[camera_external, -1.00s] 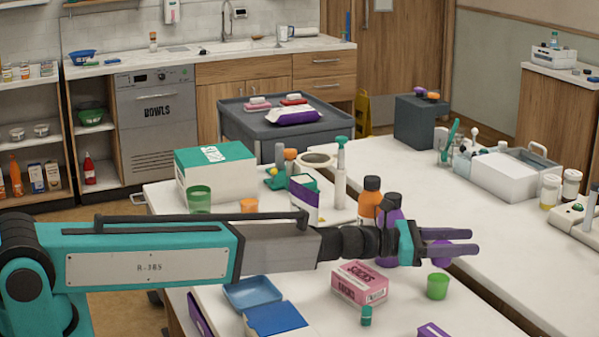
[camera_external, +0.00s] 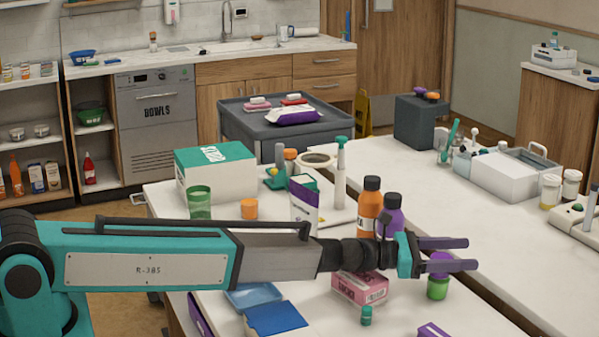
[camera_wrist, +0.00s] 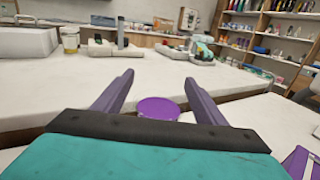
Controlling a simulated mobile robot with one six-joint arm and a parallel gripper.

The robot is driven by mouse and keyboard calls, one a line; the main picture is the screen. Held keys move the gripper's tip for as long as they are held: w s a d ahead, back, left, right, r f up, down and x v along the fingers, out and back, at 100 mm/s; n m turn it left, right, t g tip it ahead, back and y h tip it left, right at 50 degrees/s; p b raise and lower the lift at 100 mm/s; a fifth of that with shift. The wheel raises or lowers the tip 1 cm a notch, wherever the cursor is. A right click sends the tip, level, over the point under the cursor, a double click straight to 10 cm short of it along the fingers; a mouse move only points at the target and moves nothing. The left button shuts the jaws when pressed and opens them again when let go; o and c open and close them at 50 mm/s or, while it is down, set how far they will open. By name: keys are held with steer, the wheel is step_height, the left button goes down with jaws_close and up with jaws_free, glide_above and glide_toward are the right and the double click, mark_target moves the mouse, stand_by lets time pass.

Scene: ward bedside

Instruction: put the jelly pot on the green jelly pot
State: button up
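The purple jelly pot (camera_external: 438,267) sits on top of the green jelly pot (camera_external: 437,289) on the white table, and looks upright and roughly centred. My gripper (camera_external: 470,254) is around the purple pot, with one purple finger on each side. In the wrist view, the purple pot's round top (camera_wrist: 158,108) shows between the fingers (camera_wrist: 157,82), with a gap on both sides, so the gripper looks open. The near finger partly hides the purple pot in the external view. The green pot is hidden in the wrist view.
Orange (camera_external: 369,207) and purple (camera_external: 390,218) bottles stand behind my wrist. A blue tray (camera_external: 252,298) lies further left.

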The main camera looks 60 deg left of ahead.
mark_target(443, 254)
steer(key=shift+r, duration=0.15)
steer(key=b+v, duration=0.3)
steer(key=v, duration=0.9)
stand_by(0.6)
steer(key=shift+w, duration=0.1)
stand_by(0.5)
steer(key=shift+p+x, duration=1.15)
steer(key=shift+x, duration=3)
steer(key=shift+b+v, duration=1.15)
steer(key=shift+v, duration=3.1)
steer(key=w+d+r+p, duration=0.2)
steer(key=w+d, duration=0.3)
steer(key=w, duration=0.5)
steer(key=shift+w+d+r, duration=0.3)
steer(key=shift+w+r, duration=0.05)
steer(key=shift+r, duration=0.3)
